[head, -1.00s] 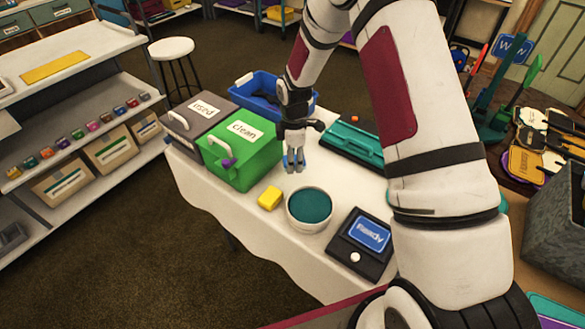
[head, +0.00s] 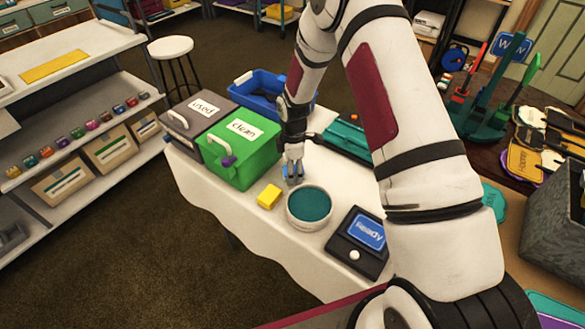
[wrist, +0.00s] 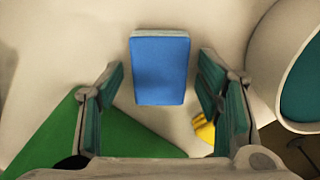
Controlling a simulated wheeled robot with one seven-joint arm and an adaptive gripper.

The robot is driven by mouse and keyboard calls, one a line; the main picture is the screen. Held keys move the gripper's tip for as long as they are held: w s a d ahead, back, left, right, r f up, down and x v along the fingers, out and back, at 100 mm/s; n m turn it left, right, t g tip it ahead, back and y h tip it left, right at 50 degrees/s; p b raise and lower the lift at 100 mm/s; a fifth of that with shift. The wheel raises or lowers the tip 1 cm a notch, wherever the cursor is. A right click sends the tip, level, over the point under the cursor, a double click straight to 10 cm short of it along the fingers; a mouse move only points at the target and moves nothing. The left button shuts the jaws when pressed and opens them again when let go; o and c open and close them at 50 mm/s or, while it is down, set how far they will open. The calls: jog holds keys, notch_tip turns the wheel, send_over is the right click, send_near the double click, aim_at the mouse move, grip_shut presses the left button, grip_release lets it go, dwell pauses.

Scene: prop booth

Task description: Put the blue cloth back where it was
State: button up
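A flat blue rectangular piece with a pale edge, which looks like the blue cloth (wrist: 160,72), lies between my fingers in the wrist view. Narrow gaps show between it and both fingers. My gripper (wrist: 160,60) is open around or above it; the height is hard to tell. In the head view my gripper (head: 292,174) points down, low over the white table, just behind the round bowl (head: 309,225). Blue shows at its fingertips there, but the cloth itself is not clearly distinguishable.
A green box marked clean (head: 243,165) and a grey box marked used (head: 188,128) stand left of my gripper. A yellow block (head: 269,196) lies in front. A blue bin (head: 262,88) and teal tray (head: 346,140) are behind. A dark Ready device (head: 358,262) sits right.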

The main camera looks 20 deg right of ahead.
jog(key=s+r+m, duration=0.2)
jog(key=r, duration=1)
jog(key=s+r+m, duration=0.1)
jog(key=s+r, duration=0.1)
jog(key=r, duration=0.9)
jog(key=s+d+r+m+t+h, duration=0.15)
jog(key=s+r+m, duration=0.35)
jog(key=s+r, duration=0.5)
jog(key=s+r+m+t, duration=0.1)
jog(key=s+r+m, duration=0.2)
jog(key=s, duration=0.6)
jog(key=s+r+m+t+y, duration=0.1)
jog(key=s+r+m+t, duration=0.1)
jog(key=s+m, duration=0.3)
jog(key=s+a+r, duration=0.1)
jog(key=s, duration=0.3)
jog(key=shift+s+r, duration=0.15)
jog(key=shift+r, duration=0.05)
